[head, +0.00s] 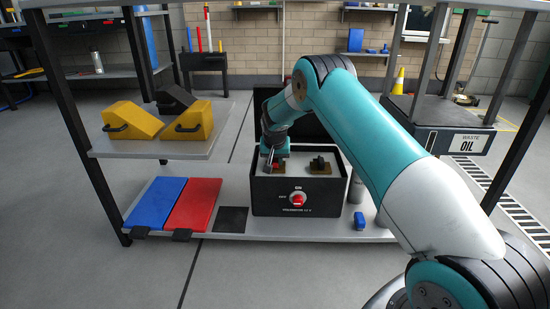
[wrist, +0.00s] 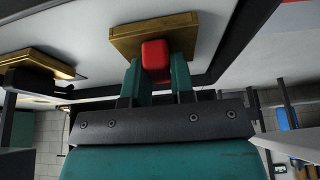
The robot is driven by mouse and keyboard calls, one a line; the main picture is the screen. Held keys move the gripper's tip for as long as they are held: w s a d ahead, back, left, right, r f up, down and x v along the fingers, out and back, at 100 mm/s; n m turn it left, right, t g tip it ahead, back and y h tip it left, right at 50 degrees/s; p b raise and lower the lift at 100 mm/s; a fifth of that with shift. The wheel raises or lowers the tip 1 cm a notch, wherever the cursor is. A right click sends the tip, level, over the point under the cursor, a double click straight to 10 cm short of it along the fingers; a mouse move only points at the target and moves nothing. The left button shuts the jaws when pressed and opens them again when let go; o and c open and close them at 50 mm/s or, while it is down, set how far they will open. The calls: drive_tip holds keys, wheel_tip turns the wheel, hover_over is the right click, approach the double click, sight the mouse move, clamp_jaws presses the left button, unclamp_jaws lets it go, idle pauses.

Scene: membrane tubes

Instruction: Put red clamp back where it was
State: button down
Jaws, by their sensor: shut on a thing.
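The red clamp (head: 278,166) is on the left brass-coloured terminal block on top of a black box (head: 265,197). In the wrist view the red clamp (wrist: 156,55) sits between the two teal fingers of my gripper (wrist: 157,80), which is shut on it. The clamp is against or very close to its brass block (wrist: 180,30); I cannot tell if it is fully seated. In the head view my gripper (head: 273,160) reaches down onto the box top and partly hides the clamp. A black clamp (head: 319,162) sits on the right brass block, also in the wrist view (wrist: 30,80).
The box stands on a grey lower shelf (head: 330,232), its black lid open behind. A red knob (head: 298,199) is on its front. Blue (head: 156,203) and red (head: 195,205) panels lie to the left. A small blue object (head: 359,220) lies right. Yellow wedges (head: 190,122) rest on the upper shelf.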

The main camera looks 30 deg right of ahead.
drive_tip(key=c, duration=1)
unclamp_jaws()
drive_tip(key=shift+r, duration=0.1)
drive_tip(key=shift+r, duration=0.35)
drive_tip(key=p+v, duration=0.6)
drive_tip(key=v, duration=0.6)
drive_tip(key=s+a+r+n+y, duration=0.4)
drive_tip(key=s+a+r+n, duration=0.2)
drive_tip(key=s+a+r, duration=0.85)
drive_tip(key=s+a+r+n+g+y, duration=0.1)
drive_tip(key=s+a, duration=0.3)
drive_tip(key=s, duration=0.5)
drive_tip(key=s+a+r+n+g+y, duration=0.1)
drive_tip(key=s+a+n, duration=0.3)
drive_tip(key=s, duration=0.5)
drive_tip(key=s+a+r+n+g, duration=0.1)
drive_tip(key=s+a+n, duration=0.2)
drive_tip(key=s, duration=0.6)
drive_tip(key=shift+s+a+r+g+y, duration=0.1)
drive_tip(key=shift+s+a+g+y, duration=0.05)
drive_tip(key=shift+a+g+y, duration=0.35)
